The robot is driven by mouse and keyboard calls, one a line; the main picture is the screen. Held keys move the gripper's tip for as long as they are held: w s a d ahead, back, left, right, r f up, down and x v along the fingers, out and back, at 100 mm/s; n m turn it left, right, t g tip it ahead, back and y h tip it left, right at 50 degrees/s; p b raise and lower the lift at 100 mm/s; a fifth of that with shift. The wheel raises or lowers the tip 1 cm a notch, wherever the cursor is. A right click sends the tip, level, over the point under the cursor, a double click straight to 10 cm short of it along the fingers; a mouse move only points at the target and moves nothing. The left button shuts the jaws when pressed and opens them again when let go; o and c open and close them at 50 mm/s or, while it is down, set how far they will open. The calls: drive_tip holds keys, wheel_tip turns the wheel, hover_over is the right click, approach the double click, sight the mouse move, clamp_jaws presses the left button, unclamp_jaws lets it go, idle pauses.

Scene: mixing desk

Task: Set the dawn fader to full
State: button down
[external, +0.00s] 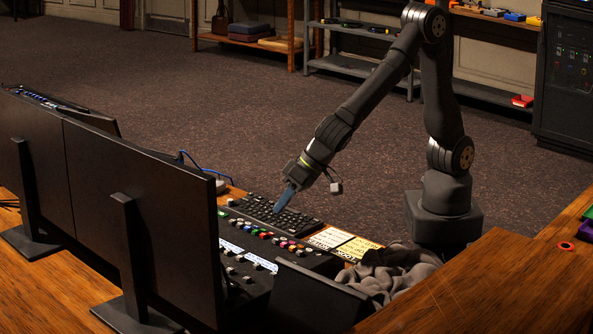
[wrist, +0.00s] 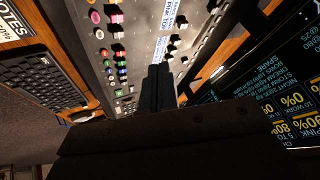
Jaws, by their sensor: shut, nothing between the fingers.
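The mixing desk (external: 262,246) lies behind the monitors, with rows of coloured caps and white label strips. In the wrist view the desk (wrist: 143,45) shows coloured caps on the left and a row of black caps (wrist: 175,38) beside a white label strip (wrist: 170,14). I cannot tell which one is the dawn fader; the labels are too small to read. My gripper (external: 279,207) points down over the keyboard side of the desk. In the wrist view my gripper (wrist: 159,70) has its blue-black fingers together, empty, over the desk. Contact cannot be judged, and the fingers hide part of the panel.
A black keyboard (external: 265,212) lies beside the caps. Two monitors (external: 145,215) stand close in front of the desk. A lit screen (wrist: 280,105) is at the right in the wrist view. Paper notes (external: 345,241) and a crumpled grey cloth (external: 395,272) lie to the right.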

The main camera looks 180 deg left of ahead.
sight(234, 266)
drive_tip(key=shift+s+a+f+m, duration=0.1)
drive_tip(key=shift+a+f+m, duration=0.3)
drive_tip(key=shift+m, duration=0.35)
drive_tip(key=shift+a+f+m, duration=0.3)
drive_tip(key=shift+f+m, duration=0.05)
drive_tip(key=shift+m, duration=0.4)
drive_tip(key=shift+f, duration=0.1)
drive_tip(key=x, duration=1)
drive_tip(key=shift+d, duration=0.2)
drive_tip(key=w+d, duration=0.2)
drive_tip(key=shift+w+d, duration=0.15)
drive_tip(key=shift+w, duration=0.2)
drive_tip(key=shift+w+d, duration=0.25)
drive_tip(key=w+d, duration=0.4)
drive_tip(key=shift+w+d, duration=0.3)
drive_tip(key=shift+w, duration=0.05)
